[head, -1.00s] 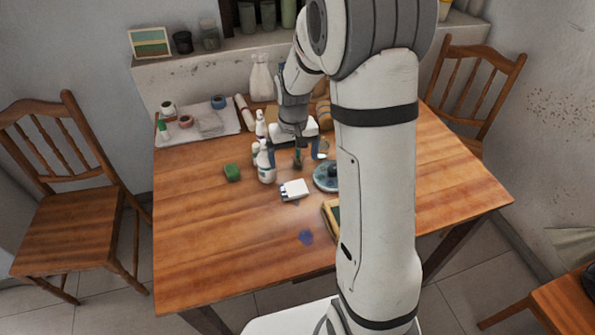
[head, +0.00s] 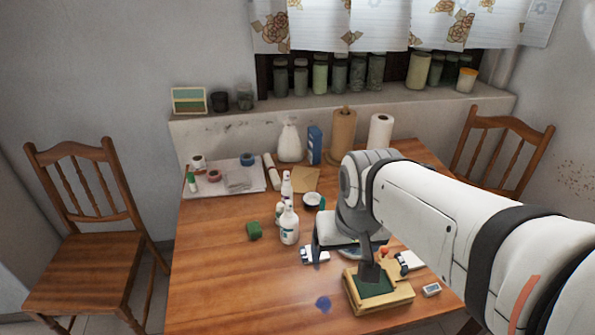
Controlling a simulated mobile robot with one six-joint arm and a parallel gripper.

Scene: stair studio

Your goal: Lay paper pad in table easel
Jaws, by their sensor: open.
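The table easel (head: 355,299), a small wooden frame with a dark green bed, sits near the table's front right. A small white block with dark marks at its left end, likely the paper pad (head: 321,256), lies on the table left of and behind the easel. My gripper (head: 348,250) is open above the table, pointing down behind the easel. Its left finger overlaps the white block in the head view; I cannot tell whether they touch. A dark part of my wrist or gripper covers some of the easel's back and bed. I see nothing held.
Another white item (head: 410,261) and a small grey box (head: 431,289) lie right of the easel. The table's left front is mostly clear.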

